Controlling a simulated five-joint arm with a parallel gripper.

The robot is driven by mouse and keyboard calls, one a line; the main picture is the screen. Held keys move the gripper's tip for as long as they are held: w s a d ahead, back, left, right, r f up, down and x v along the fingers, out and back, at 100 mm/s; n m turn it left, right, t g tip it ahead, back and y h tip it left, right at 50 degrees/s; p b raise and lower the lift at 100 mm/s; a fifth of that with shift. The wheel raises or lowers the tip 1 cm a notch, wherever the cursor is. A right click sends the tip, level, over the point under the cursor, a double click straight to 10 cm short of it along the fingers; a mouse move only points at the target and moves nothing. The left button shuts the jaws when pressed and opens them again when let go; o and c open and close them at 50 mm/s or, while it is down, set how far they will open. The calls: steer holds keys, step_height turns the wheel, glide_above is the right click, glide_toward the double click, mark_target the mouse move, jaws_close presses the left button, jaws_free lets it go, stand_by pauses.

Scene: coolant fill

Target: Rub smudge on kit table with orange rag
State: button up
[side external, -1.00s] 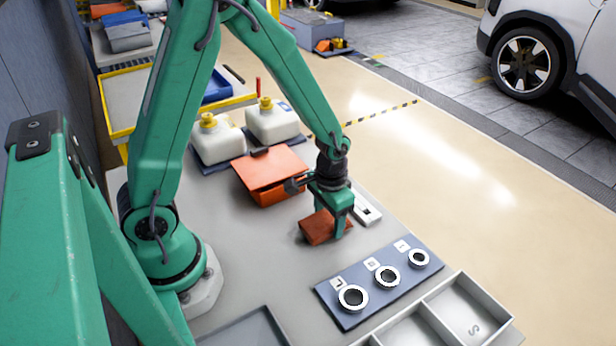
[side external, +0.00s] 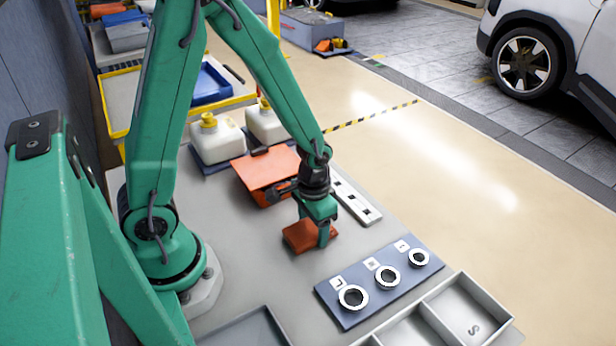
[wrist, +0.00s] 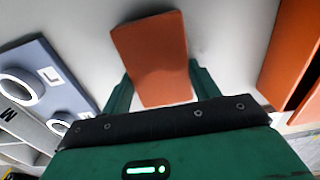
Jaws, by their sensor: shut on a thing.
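The orange rag (side external: 300,238) is a folded, brick-like pad on the grey kit table (side external: 255,275). My gripper (side external: 325,236) points down and is shut on the rag. In the wrist view, the rag (wrist: 152,55) sits between the two green fingers and extends forward over the pale table top. The rag appears at or very near the table surface; exact contact is hard to tell. No smudge shows in either view; it may be hidden under the rag or gripper.
A blue-grey mat with several rings (side external: 387,276) lies right of the rag, beside a divided grey tray (side external: 440,318). An orange box (side external: 262,172) and white jugs with yellow caps (side external: 217,140) stand behind. A white slotted strip (side external: 357,203) lies near the table's right edge.

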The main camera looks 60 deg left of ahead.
mark_target(297, 235)
steer(key=shift+s+f, duration=0.2)
steer(key=shift+s, duration=1.95)
steer(key=shift+w+r, duration=0.15)
steer(key=shift+w, duration=2.15)
steer(key=shift+w, duration=0.1)
